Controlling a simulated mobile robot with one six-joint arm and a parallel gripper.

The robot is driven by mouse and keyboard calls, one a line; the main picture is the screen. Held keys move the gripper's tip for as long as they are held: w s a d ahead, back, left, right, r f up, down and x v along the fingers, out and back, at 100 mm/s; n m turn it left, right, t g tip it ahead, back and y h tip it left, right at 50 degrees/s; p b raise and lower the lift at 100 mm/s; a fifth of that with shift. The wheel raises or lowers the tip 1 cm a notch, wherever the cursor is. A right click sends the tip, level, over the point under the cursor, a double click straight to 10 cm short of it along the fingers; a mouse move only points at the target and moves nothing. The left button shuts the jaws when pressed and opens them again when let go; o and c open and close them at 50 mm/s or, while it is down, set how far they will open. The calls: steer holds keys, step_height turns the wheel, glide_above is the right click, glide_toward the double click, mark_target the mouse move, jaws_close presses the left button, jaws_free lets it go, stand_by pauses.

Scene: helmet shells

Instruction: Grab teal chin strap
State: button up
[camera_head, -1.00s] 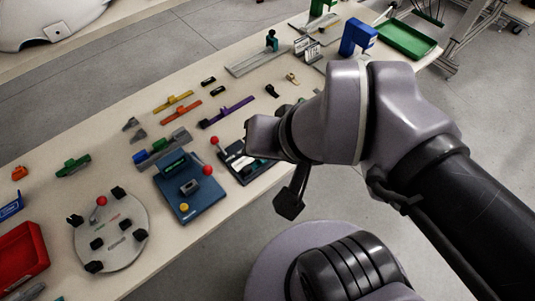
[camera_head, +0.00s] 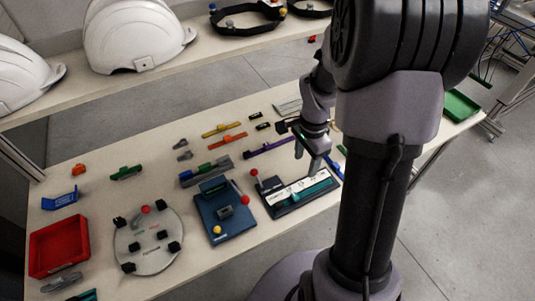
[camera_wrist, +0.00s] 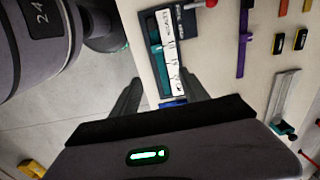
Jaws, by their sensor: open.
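A teal strap-like strip (camera_head: 312,190) lies along the front of a black fixture (camera_head: 272,184), beside a white lettered strip (camera_head: 301,186). In the wrist view the teal strip (camera_wrist: 164,72) runs lengthwise between my fingers' directions, with the white lettered strip (camera_wrist: 170,45) on its right. My gripper (camera_head: 314,158) hangs above the back of this fixture, fingers apart and empty. In the wrist view my gripper's fingers (camera_wrist: 160,80) stand either side of the fixture's near end. I cannot tell the height between fingertips and strip.
A blue fixture (camera_head: 227,220) with a red-knobbed lever stands left of the black one. Further left are a round plate (camera_head: 148,260) with black blocks and a red tray (camera_head: 60,246). A purple slide (camera_head: 268,148) lies behind. White helmets (camera_head: 130,35) stand on another table.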

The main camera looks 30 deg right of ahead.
steer(key=b, duration=0.4)
glide_toward(300, 192)
steer(key=shift+s+a+f, duration=0.45)
steer(key=shift+s+f, duration=0.15)
steer(key=shift+s, duration=0.05)
steer(key=f+b, duration=0.1)
steer(key=f, duration=0.1)
steer(key=f+b, duration=0.1)
steer(key=f, duration=0.2)
steer(key=shift+a+f, duration=0.2)
steer(key=shift+f, duration=0.15)
steer(key=shift+r, duration=0.15)
jaws_close()
